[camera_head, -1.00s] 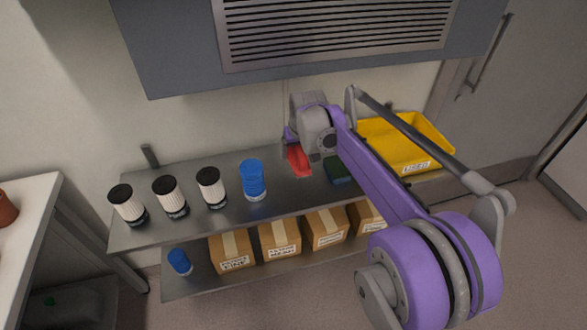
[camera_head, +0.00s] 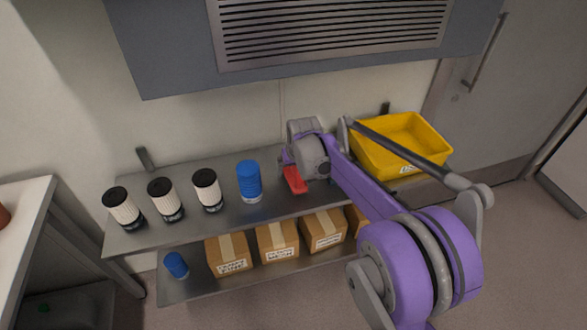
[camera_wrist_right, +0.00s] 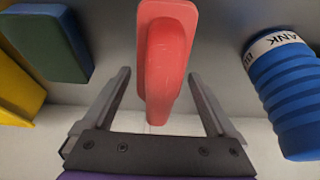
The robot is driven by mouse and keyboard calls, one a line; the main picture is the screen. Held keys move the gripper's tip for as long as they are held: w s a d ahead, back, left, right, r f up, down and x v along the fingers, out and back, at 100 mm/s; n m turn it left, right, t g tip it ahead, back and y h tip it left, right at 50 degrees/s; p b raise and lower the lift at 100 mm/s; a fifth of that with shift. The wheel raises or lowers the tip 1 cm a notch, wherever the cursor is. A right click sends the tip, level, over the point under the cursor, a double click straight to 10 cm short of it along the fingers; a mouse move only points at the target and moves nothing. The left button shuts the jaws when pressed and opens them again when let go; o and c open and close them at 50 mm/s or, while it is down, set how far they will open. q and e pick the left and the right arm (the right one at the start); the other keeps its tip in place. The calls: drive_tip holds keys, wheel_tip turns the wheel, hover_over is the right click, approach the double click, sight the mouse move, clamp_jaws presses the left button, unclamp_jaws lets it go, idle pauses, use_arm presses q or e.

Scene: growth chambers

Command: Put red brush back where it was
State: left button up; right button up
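The red brush (camera_head: 294,180) lies on the upper metal shelf, right of the blue ribbed bottle (camera_head: 249,182). In the right wrist view the brush (camera_wrist_right: 166,60) shows its raised handle between the two fingers. My right gripper (camera_wrist_right: 161,80) is open, one finger on each side of the handle, with visible gaps. In the head view the right gripper (camera_head: 290,166) is over the brush's back end, its fingertips mostly hidden. My left gripper is in neither view.
A dark green block (camera_wrist_right: 45,42) and the yellow bin (camera_head: 402,145) flank the brush on one side, the blue bottle on the other. Several black-capped white containers (camera_head: 166,200) stand left on the shelf. Cardboard boxes (camera_head: 277,243) and a blue-capped container (camera_head: 176,265) are below.

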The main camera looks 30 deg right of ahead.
drive_tip(key=shift+o, duration=0.2)
drive_tip(key=p+v, duration=0.2)
drive_tip(key=v, duration=1)
drive_tip(key=shift+a+r, duration=0.1)
drive_tip(key=s+a+f+n, duration=0.1)
drive_tip(key=s+a+f, duration=0.3)
drive_tip(key=s, duration=0.4)
drive_tip(key=s+a+f+n, duration=0.1)
drive_tip(key=s+a+f, duration=0.3)
drive_tip(key=s, duration=0.5)
drive_tip(key=s+a+f+y, duration=0.1)
drive_tip(key=s+a+f, duration=0.3)
drive_tip(key=s, duration=0.5)
drive_tip(key=shift+s+a+n+t, duration=0.2)
drive_tip(key=shift+a+n+t, duration=0.2)
drive_tip(key=shift+a, duration=0.5)
drive_tip(key=shift+c, duration=0.2)
